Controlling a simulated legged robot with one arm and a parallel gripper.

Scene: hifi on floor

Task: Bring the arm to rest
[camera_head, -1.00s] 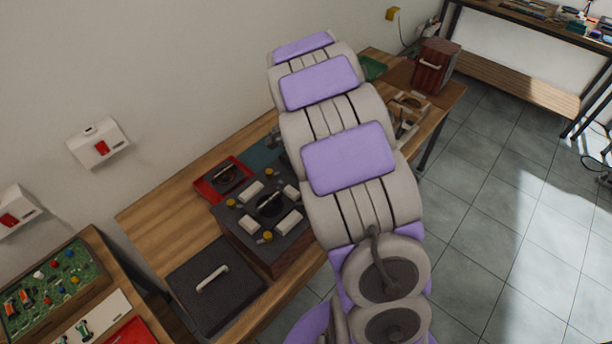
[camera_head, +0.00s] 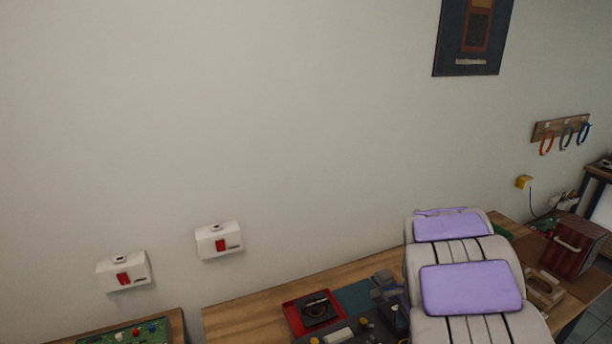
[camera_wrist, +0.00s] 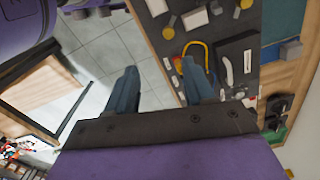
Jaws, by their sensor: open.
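My gripper (camera_wrist: 160,88) shows in the wrist view with its two dark blue-grey fingers apart and nothing between them. Past the fingertips are grey floor tiles and the edge of a wooden workbench. My arm, with grey and purple covers, crosses the lower right of the head view in front of the wooden workbench (camera_head: 250,315). The gripper itself does not show in the head view.
A red tray (camera_head: 306,312) and a dark panel with pale blocks lie on the workbench. A dark red box (camera_head: 575,243) stands at its far right. Two white wall boxes (camera_head: 219,240) (camera_head: 124,271) hang at left. A green board (camera_head: 125,335) lies at lower left.

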